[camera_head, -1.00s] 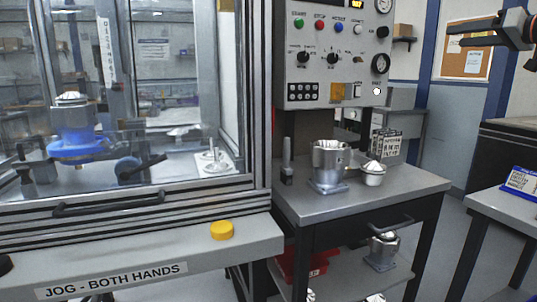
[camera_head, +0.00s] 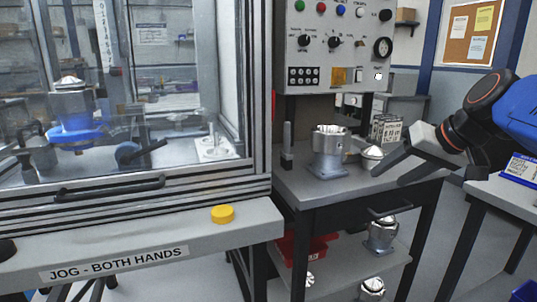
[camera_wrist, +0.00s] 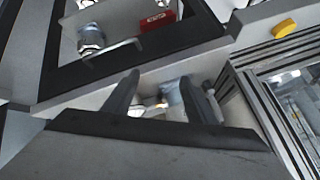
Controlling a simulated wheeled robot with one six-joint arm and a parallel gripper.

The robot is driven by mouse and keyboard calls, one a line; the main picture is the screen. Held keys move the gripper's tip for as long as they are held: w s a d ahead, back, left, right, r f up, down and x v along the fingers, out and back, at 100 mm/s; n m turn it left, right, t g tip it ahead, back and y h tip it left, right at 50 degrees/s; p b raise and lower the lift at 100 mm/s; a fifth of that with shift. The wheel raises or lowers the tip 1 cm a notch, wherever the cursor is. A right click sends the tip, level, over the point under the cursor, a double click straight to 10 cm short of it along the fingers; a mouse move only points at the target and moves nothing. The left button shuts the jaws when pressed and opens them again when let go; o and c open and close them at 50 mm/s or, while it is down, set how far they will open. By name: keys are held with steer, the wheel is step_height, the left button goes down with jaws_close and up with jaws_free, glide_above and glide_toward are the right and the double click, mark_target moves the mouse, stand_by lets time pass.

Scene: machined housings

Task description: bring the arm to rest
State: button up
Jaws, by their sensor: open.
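My gripper (camera_head: 392,172) is at the right in the head view, reaching left over the right end of the steel bench (camera_head: 290,183). In the wrist view its two dark fingers (camera_wrist: 160,98) stand apart, and nothing appears held between them. A machined housing (camera_head: 328,152) stands upright on the bench, left of the fingers and apart from them. A small pale cup with shiny contents (camera_head: 371,158) is just left of the fingertips, partly hidden. Whether a finger touches it I cannot tell.
A glazed machine enclosure (camera_head: 120,80) and its ledge with a yellow button (camera_head: 222,214) fill the left. A control panel (camera_head: 340,40) is above the bench. More housings (camera_head: 382,235) and a red bin (camera_head: 290,248) sit below. Another table (camera_head: 480,195) is at right.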

steer(key=s+f+n+g+h, duration=0.1)
steer(key=s+f+g+h, duration=0.1)
steer(key=s+f, duration=1.6)
step_height(320, 180, down, 4)
steer(key=shift+s+a+f+g+h, duration=0.2)
steer(key=shift+s+g+h, duration=0.1)
steer(key=shift+h, duration=0.6)
